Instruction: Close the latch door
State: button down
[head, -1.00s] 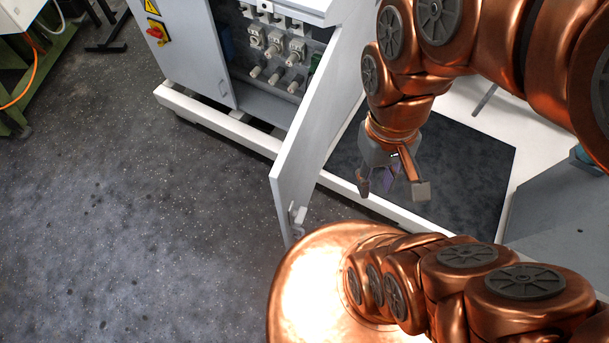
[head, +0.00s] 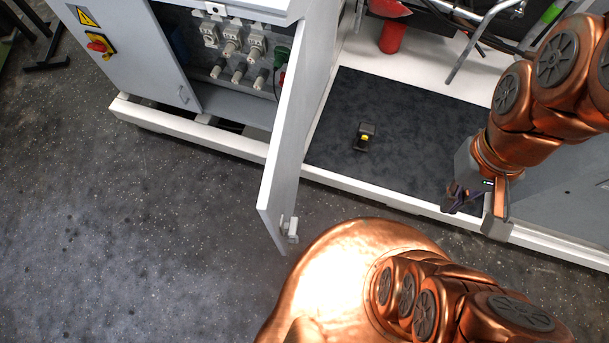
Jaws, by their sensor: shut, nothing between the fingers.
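The latch door (head: 284,140) is a light grey panel hinged on the cabinet. It stands wide open, swung out toward me, with a small latch (head: 289,229) near its lower free end. The cabinet opening behind it shows several grey valves or connectors (head: 236,48). My gripper (head: 470,205) points down at the right, above the front edge of the white base frame. It is well to the right of the door, apart from it and empty. Its fingertips are small and dark in this view.
A dark mat (head: 400,120) covers the bay right of the door, with a small black and yellow object (head: 365,137) on it. A red item (head: 391,35) stands at the back. A white base rail (head: 190,131) runs along the front.

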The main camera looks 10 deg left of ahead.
aim_at(275, 204)
jog(key=z, duration=0.05)
jog(key=k, duration=1)
jog(key=u, duration=1.8)
